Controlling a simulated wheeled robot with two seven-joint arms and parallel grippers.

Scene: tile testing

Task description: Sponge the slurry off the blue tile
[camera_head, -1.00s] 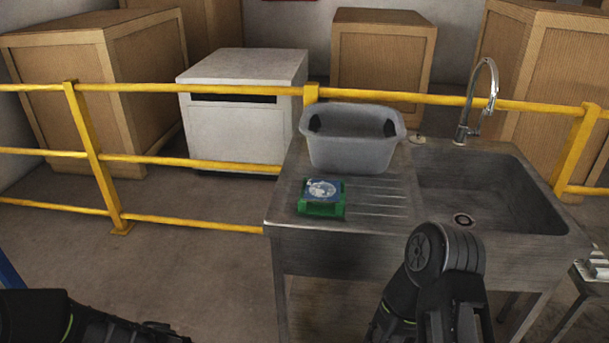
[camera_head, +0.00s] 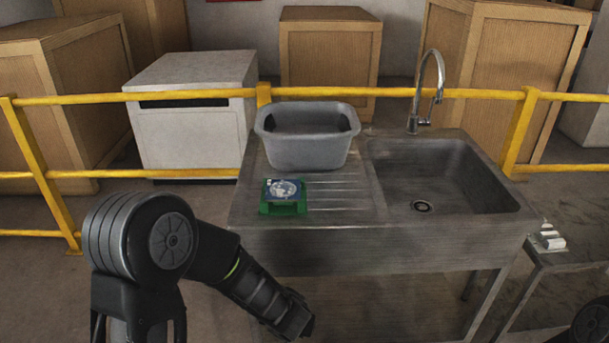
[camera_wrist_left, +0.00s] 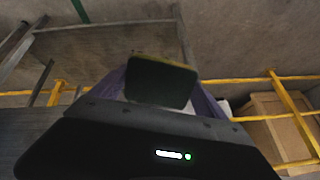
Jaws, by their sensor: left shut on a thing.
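The blue tile (camera_head: 283,189) lies on a green holder (camera_head: 285,208) on the left, ribbed part of the steel sink unit. A pale slurry patch covers the middle of its face. In the left wrist view my left gripper (camera_wrist_left: 161,84) is shut on a sponge (camera_wrist_left: 160,83), a dark block with a thin yellowish edge, between purple fingers. In the head view my left arm ends in front of the sink unit, below and apart from the tile; the fingers and sponge are not seen there. My right gripper is out of view.
A grey tub (camera_head: 308,150) stands behind the tile. The sink basin (camera_head: 440,180) with a tall tap (camera_head: 428,90) is to the right. A side table (camera_head: 560,262) with small pale blocks stands at far right. A yellow railing (camera_head: 400,94) runs behind.

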